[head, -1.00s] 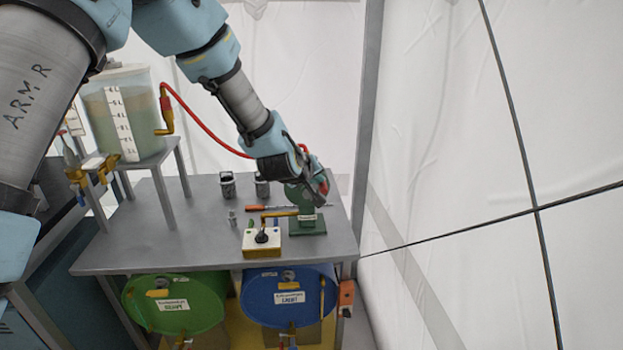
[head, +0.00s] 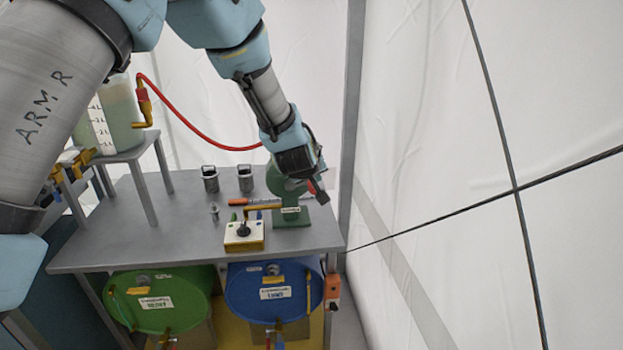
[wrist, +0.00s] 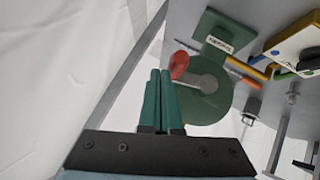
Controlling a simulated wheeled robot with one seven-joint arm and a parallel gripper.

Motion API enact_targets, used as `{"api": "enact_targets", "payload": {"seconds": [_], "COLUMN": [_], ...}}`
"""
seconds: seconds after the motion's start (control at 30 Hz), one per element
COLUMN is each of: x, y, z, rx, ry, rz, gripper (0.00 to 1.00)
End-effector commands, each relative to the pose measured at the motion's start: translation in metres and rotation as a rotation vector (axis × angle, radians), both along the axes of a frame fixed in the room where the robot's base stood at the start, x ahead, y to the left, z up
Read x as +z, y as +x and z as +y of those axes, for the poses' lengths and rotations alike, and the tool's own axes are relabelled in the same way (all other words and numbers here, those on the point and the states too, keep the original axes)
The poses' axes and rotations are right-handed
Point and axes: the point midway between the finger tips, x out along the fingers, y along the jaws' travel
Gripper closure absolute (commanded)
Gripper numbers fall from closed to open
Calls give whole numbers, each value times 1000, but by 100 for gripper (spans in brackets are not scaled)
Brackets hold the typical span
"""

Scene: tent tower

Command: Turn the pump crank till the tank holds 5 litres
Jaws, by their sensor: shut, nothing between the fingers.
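The green pump (head: 292,215) stands at the right end of the grey table, partly hidden behind my gripper (head: 319,190). The wrist view shows the pump's round green housing (wrist: 208,95), a grey crank arm (wrist: 203,82) and its red knob (wrist: 179,66). My gripper (wrist: 159,75) is shut and empty. Its fingertips appear just left of the red knob in the wrist view; I cannot tell if they touch. The clear tank (head: 122,115) sits on a raised stand at left, with a white scale on its side. My arm hides part of it, and its level is unreadable.
A red hose (head: 190,130) runs from the tank toward the pump. Two small canisters (head: 210,180) stand behind. Green (head: 160,300) and blue (head: 270,290) drums lie below. A metal post (head: 351,120) rises at right.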

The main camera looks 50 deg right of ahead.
Motion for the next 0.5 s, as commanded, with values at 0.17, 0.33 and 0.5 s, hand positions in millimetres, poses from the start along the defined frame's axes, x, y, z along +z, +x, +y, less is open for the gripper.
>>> {"api": "enact_targets", "payload": {"seconds": [0.17,0.33,0.5], "x": [-8,-11,-12], "y": [-3,-5,-5], "z": [-4,-6,-6], "rx": [1,1,1], "ry": [-1,0,0], "rz": [1,1,1], "gripper": [100,100,100]}}
